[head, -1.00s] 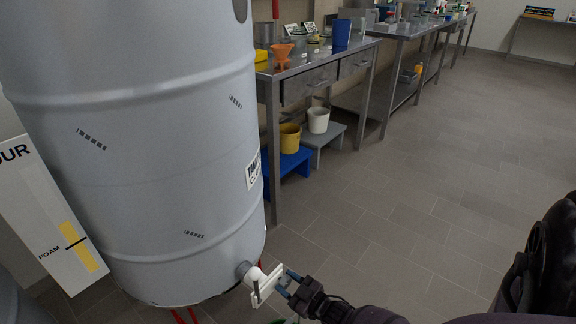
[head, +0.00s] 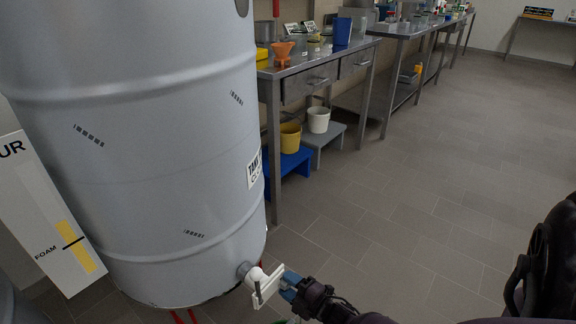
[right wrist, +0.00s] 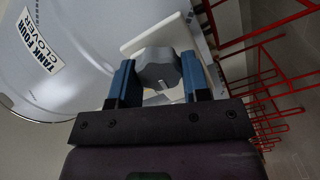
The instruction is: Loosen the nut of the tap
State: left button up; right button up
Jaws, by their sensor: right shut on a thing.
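The tap (head: 262,280) is a white fitting with a flat white plate, low on the side of the big grey tank (head: 180,150). Its grey lobed nut (right wrist: 158,68) shows in the right wrist view, in front of the white plate (right wrist: 160,36). My right gripper (head: 288,286) is at the tap from the right. Its blue fingers stand on either side of the nut and are shut on it; the fingers also show in the right wrist view (right wrist: 157,80). In the head view the fingers mostly hide the nut. My left gripper is out of view.
A sign reading "FOAM" (head: 55,225) leans left of the tank. A steel bench (head: 315,72) with cups and a funnel stands behind, with a blue step (head: 288,165) and buckets below. Red rails (right wrist: 262,75) show in the right wrist view. The floor at right is clear.

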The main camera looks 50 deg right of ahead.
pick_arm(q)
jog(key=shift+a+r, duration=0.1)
pick_arm(e)
jog(key=shift+s+f+n, duration=0.1)
jog(key=shift+n, duration=0.7)
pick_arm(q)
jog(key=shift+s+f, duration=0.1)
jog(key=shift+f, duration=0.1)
pick_arm(e)
jog(key=o, duration=0.9)
pick_arm(q)
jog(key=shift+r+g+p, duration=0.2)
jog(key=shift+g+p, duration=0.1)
jog(key=shift+p, duration=0.4)
pick_arm(e)
jog(key=s, duration=0.7)
jog(key=s+d, duration=0.1)
jog(key=s, duration=0.2)
jog(key=shift+s, duration=0.35)
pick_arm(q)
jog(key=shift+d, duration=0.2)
pick_arm(e)
jog(key=shift+a, duration=0.1)
